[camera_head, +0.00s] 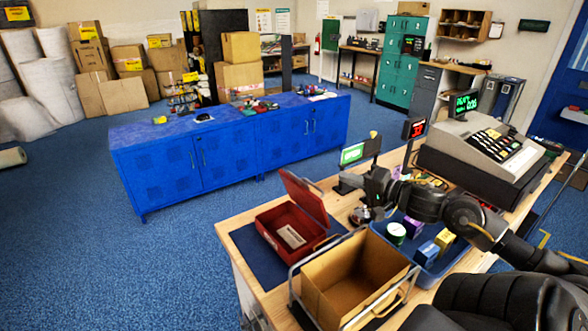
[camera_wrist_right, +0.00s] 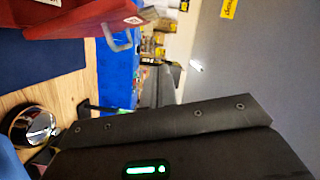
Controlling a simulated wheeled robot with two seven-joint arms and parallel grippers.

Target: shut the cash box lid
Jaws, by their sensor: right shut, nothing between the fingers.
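The red cash box (camera_head: 322,238) sits on a dark blue mat on the wooden counter. Its lid (camera_head: 304,198) stands raised at the back right side, with a grey handle on it. A pale bundle (camera_head: 291,236) lies inside the box. In the right wrist view the red lid (camera_wrist_right: 85,18) and its grey handle (camera_wrist_right: 124,40) show at the top left. My right gripper (camera_head: 346,184) is shut and empty, to the right of the raised lid and apart from it. My left gripper is not in view.
An open carton (camera_head: 352,283) in a metal frame stands in front of the box. A blue tray (camera_head: 428,276) with small items lies under my right arm. A shiny bell (camera_wrist_right: 33,126) is near the gripper. The cash register (camera_head: 470,150) stands at the right.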

